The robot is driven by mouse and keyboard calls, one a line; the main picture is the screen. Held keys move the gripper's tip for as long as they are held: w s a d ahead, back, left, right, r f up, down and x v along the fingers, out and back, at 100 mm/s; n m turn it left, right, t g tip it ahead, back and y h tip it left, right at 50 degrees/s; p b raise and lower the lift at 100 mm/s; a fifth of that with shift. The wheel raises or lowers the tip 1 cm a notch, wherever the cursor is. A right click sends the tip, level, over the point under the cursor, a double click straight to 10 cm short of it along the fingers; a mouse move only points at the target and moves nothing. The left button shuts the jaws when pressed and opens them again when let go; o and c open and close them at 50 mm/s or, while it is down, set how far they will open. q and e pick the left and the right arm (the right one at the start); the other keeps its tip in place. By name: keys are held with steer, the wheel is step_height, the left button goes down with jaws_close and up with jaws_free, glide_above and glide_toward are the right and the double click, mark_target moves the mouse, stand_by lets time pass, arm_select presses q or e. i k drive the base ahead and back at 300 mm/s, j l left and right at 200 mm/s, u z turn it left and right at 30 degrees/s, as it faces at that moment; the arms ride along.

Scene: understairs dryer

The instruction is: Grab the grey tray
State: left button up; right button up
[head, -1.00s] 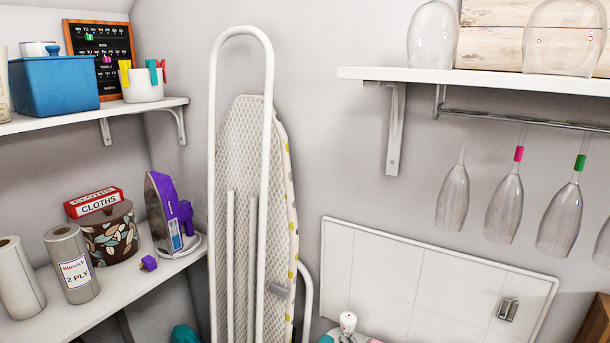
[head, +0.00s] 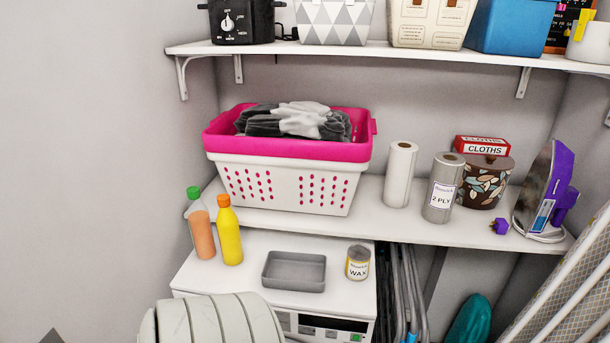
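The grey tray (head: 294,271) is a shallow, empty rectangular tray. It lies flat on the white top of the dryer (head: 228,275), low in the middle of the head view. A wax tin (head: 358,262) stands just right of it. A yellow bottle with an orange cap (head: 229,232) and an orange bottle with a green cap (head: 200,226) stand to its left. Neither of my grippers is in view.
A pink and white laundry basket (head: 288,165) stands on the shelf behind the tray. Paper rolls (head: 400,173), a cloths box (head: 482,147) and a purple iron (head: 548,200) stand further right. A pale ribbed rounded shape (head: 215,322) covers the dryer's front left.

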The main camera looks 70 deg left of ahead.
mark_target(288, 271)
steer(key=u, duration=2.1)
